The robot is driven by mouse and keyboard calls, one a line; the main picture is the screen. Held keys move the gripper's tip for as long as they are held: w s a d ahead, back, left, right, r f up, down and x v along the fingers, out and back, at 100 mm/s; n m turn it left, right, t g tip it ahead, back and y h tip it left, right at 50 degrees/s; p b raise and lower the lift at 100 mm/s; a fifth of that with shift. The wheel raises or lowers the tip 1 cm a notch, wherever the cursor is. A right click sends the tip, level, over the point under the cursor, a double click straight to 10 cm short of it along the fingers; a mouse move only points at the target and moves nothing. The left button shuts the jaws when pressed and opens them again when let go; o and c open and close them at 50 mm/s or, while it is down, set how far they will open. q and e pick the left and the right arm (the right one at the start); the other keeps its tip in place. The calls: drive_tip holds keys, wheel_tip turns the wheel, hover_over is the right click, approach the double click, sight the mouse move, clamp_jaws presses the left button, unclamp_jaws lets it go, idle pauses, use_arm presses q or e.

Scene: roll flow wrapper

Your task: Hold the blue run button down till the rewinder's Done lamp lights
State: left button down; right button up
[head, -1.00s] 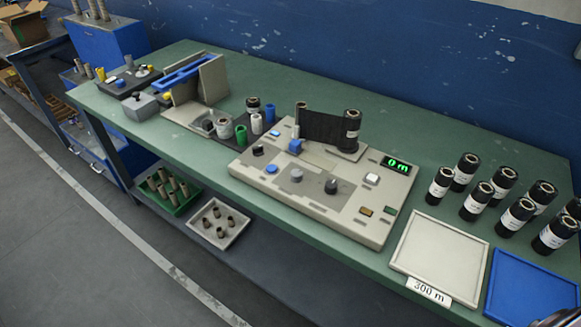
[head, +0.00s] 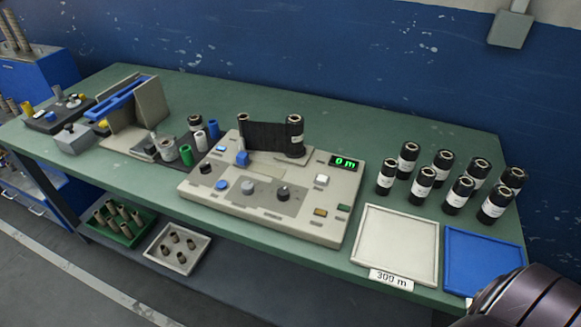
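The rewinder (head: 300,228) is a beige machine on the green bench, with a dark film web (head: 268,136) stretched between two upright rolls. Its green display (head: 346,162) reads 0 m. Several blue parts show on it: a round blue button (head: 221,185) at the front left, a blue block (head: 242,158) and a small light-blue piece (head: 220,149). I cannot read which is labelled run. An amber lamp or key (head: 320,212) and a dull green one (head: 343,207) sit at the front right; I cannot read which is Done. Neither gripper shows.
Several black rolls (head: 422,186) stand at the right, behind a white tray (head: 395,240) marked 300 m and a blue tray (head: 482,262). Core bins (head: 178,250) sit on the lower shelf. A dark part of my arm fills the bottom right corner.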

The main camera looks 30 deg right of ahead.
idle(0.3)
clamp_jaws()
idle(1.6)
